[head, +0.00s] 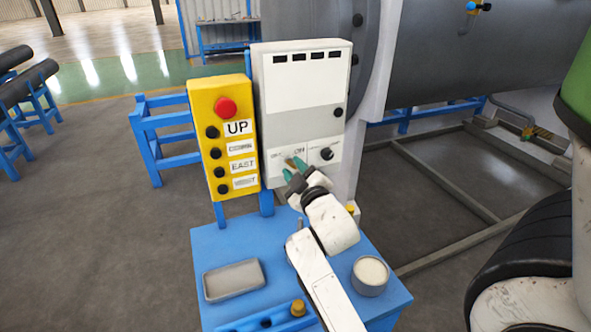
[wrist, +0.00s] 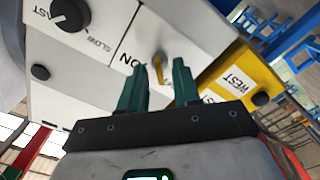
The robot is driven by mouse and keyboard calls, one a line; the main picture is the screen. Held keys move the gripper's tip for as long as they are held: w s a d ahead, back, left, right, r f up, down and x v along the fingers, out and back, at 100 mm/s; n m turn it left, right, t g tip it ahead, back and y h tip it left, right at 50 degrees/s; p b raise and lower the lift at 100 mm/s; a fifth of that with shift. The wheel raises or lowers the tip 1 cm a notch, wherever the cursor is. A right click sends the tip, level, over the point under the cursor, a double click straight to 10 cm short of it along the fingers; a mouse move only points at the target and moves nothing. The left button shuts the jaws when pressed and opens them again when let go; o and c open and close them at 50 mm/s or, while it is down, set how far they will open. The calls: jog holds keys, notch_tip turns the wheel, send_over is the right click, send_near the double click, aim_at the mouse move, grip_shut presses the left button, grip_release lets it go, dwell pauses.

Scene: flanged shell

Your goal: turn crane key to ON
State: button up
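The crane key is a small brass-coloured key in the lower part of the white control box (head: 308,100). It shows in the wrist view (wrist: 159,70) in front of a round lock, beside the printed ON label (wrist: 127,60). In the head view the key (head: 289,162) is mostly hidden by my fingers. My gripper (head: 293,168) reaches up to the box from the front. In the wrist view its two green fingers (wrist: 157,76) are open, one on each side of the key with gaps showing. I cannot tell how deep the key sits between the tips.
A black FAST/SLOW knob (wrist: 70,14) is beside the key on the same box. A yellow button box (head: 222,140) with a red button stands close on the left. Below is a blue table (head: 235,308) with a grey tray (head: 234,281) and a round tin (head: 370,276).

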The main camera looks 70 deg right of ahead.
grip_shut()
jog(key=shift+m, duration=0.3)
dwell(0.3)
jog(key=shift+m+b, duration=4.8)
jog(key=shift+m, duration=3.8)
